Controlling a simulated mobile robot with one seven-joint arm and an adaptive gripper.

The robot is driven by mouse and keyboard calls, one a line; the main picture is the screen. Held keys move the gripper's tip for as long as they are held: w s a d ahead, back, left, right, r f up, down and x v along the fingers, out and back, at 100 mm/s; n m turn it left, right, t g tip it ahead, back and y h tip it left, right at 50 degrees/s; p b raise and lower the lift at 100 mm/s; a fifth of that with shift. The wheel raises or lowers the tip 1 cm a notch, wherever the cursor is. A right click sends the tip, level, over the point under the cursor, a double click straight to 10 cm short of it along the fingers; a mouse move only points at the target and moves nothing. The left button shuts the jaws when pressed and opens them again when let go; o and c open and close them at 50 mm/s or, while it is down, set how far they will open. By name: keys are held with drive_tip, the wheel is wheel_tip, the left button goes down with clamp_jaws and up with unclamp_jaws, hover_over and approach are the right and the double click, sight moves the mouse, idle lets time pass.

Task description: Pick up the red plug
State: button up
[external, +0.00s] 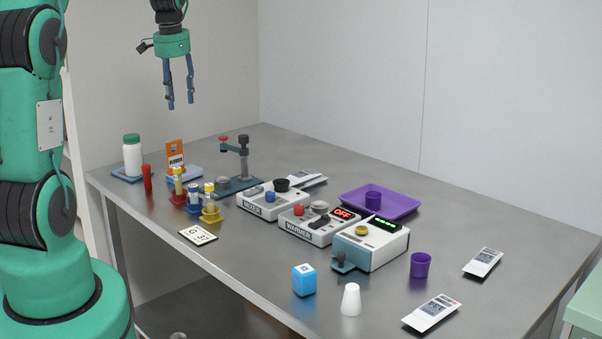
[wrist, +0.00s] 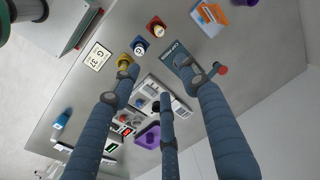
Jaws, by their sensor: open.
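A slim upright red piece (external: 147,177), which looks like the red plug, stands on the steel table at the left, beside the white bottle with a green cap (external: 132,158). I cannot make it out in the wrist view. My gripper (external: 180,105) hangs high above the far left part of the table, fingers pointing down, apart and empty. In the wrist view its spread fingers (wrist: 158,80) have nothing between them but the table far below. It touches nothing.
Vials in red, blue and yellow holders (external: 193,195) stand to the plug's right. Behind them are an orange box (external: 175,153) and a press (external: 243,160). The mixer (external: 270,204), warmer (external: 315,228) and purple tray (external: 398,205) lie farther right. The table's front left edge is mostly clear.

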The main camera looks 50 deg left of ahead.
drive_tip(key=g, duration=0.1)
approach(146, 172)
drive_tip(key=shift+w+a+r+h+b, duration=0.2)
drive_tip(key=shift+a+r+b, duration=0.05)
drive_tip(key=shift+a, duration=0.25)
drive_tip(key=shift+w+a+r+h+b, duration=0.2)
drive_tip(key=shift+a, duration=0.35)
drive_tip(key=shift+f, duration=0.1)
drive_tip(key=shift+f+b, duration=0.85)
drive_tip(key=shift+f, duration=3.35)
drive_tip(key=shift+d+f+b, duration=0.1)
drive_tip(key=shift+f+b, duration=0.75)
drive_tip(key=shift+f, duration=1.75)
drive_tip(key=c, duration=0.8)
